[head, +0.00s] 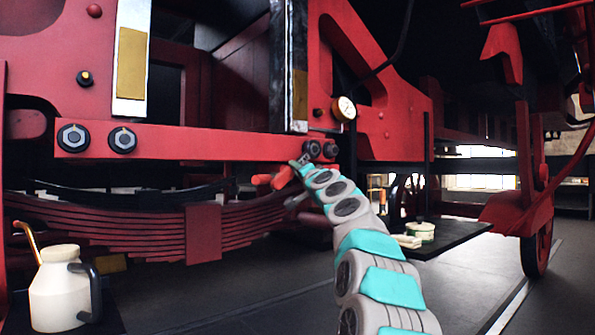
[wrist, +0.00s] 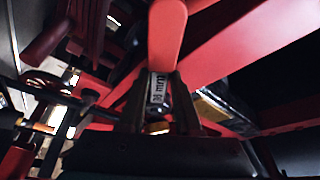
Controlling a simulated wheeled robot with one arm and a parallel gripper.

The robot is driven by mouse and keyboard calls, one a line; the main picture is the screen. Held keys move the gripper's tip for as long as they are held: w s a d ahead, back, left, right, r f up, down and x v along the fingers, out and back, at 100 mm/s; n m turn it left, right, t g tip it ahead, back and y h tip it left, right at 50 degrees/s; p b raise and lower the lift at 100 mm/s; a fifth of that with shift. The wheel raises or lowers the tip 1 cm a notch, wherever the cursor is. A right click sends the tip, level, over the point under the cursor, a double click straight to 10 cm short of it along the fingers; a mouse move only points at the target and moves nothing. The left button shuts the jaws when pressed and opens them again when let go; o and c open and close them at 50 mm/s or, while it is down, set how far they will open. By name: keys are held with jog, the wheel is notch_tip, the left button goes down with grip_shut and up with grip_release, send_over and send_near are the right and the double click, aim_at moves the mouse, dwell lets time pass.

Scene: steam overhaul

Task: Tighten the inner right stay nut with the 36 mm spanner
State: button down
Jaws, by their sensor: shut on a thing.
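The red stay bar runs across the head view. Two nuts sit at its right end: the inner right stay nut (head: 312,149) and the outer one (head: 330,149). My gripper (head: 297,170) is just below the inner right nut. It is shut on the spanner, whose red handle (head: 272,180) sticks out to the left. In the wrist view the spanner (wrist: 167,35) stands between my jaws (wrist: 158,105), with a pale size label partly readable as mm. The spanner's jaw is hard to make out, so I cannot tell whether it is seated on the nut.
Two larger nuts (head: 73,138) are at the bar's left end. A leaf spring (head: 150,232) lies below the bar. A white oil can (head: 60,290) stands at lower left. A dark table (head: 455,238) bears small items at right.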

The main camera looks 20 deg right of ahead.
jog(key=shift+s+a+r+m+p, duration=0.15)
jog(key=shift+a+r+m+p, duration=0.05)
jog(key=shift+r+m+p, duration=0.25)
jog(key=shift+s+a+r+m+p, duration=0.1)
jog(key=shift+a+r+m+p, duration=0.1)
jog(key=shift+r+m+p, duration=0.25)
jog(key=shift+f, duration=0.15)
jog(key=n+b, duration=0.1)
jog(key=b, duration=0.1)
jog(key=f+b, duration=0.1)
jog(key=b, duration=0.1)
jog(key=shift+w+d+f+n, duration=0.2)
jog(key=shift+d+f+n, duration=0.1)
jog(key=shift+n, duration=0.1)
jog(key=shift+s+d+r+b, duration=0.1)
jog(key=shift+s+d+b, duration=0.35)
jog(key=shift+s, duration=0.4)
jog(key=shift+s+d+f+b, duration=0.1)
jog(key=shift+s+d+b, duration=0.1)
jog(key=shift+s+b, duration=0.45)
jog(key=shift+s+d+r+b, duration=0.1)
jog(key=shift+s+d+b, duration=0.25)
jog(key=shift+s, duration=0.65)
